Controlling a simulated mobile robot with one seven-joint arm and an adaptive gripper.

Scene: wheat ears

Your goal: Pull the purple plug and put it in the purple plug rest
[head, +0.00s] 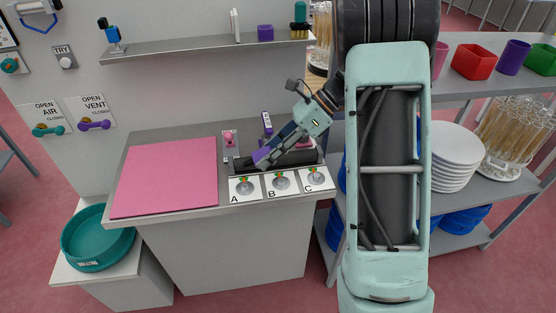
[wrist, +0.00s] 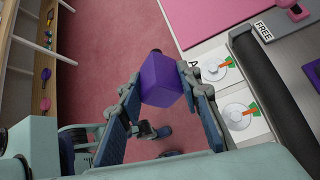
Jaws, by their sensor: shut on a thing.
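My gripper (head: 268,150) is shut on the purple plug (head: 261,156). In the wrist view, the plug (wrist: 163,80) is a purple block with a dark tip, and the fingers (wrist: 168,103) press on its two sides. A small upright purple-and-white piece (head: 267,122) stands behind the bar. I cannot make out a purple plug rest for certain.
Panels A (head: 244,187), B (head: 281,182) and C (head: 315,178) line the counter front. A pink mat (head: 165,178) covers the left side. A pink piece (head: 230,139) stands left of my gripper. A teal tub (head: 98,236) is below left. Shelves with plates (head: 453,150) are right.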

